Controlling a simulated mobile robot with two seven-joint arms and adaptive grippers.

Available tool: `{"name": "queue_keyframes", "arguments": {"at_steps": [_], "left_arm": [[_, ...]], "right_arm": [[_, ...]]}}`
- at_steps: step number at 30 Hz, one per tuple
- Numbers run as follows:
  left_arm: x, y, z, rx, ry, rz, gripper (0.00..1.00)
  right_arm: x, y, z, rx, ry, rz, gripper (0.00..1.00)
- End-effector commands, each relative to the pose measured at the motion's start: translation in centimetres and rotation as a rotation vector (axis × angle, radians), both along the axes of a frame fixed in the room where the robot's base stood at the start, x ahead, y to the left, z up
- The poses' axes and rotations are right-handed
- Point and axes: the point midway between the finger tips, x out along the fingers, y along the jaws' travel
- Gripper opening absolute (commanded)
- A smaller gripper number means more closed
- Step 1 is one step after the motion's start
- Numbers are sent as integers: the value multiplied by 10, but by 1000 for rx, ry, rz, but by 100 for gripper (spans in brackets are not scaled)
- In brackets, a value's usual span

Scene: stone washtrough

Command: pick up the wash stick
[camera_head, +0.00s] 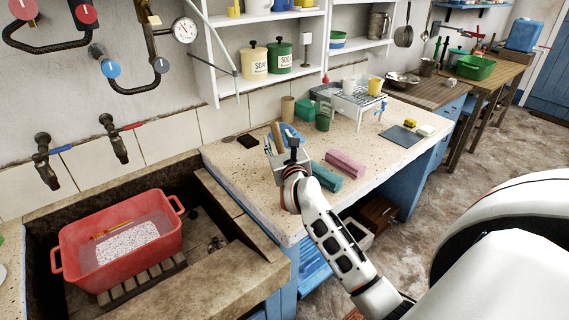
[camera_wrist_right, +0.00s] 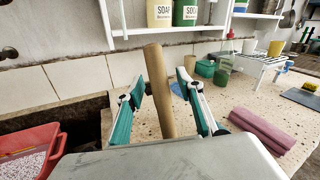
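The wash stick, a plain brown wooden rod, stands tilted slightly left in the right wrist view (camera_wrist_right: 159,85); its top also shows in the head view (camera_head: 277,137). My right gripper (camera_head: 281,144) is over the left part of the speckled counter. Its two teal-padded fingers are spread on either side of the stick, with gaps visible at both fingertips. The stick's lower end is hidden behind the gripper body. My left gripper is out of view.
A red tub (camera_head: 68,252) with water sits in the stone trough (camera_head: 225,290) at left. A wire rack (camera_head: 357,100) stands behind.

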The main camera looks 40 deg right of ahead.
Motion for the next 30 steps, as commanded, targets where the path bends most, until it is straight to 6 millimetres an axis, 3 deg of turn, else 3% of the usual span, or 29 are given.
{"name": "queue_keyframes", "arguments": {"at_steps": [6, 10, 23, 30], "left_arm": [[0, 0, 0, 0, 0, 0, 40], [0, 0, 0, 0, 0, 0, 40], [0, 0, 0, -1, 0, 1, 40], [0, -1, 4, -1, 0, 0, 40]], "right_arm": [[0, 0, 0, 0, 0, 0, 35], [0, 0, 0, 0, 0, 0, 1], [0, 0, 3, -2, -2, 0, 0], [0, 0, 28, -4, -5, 0, 0]]}}
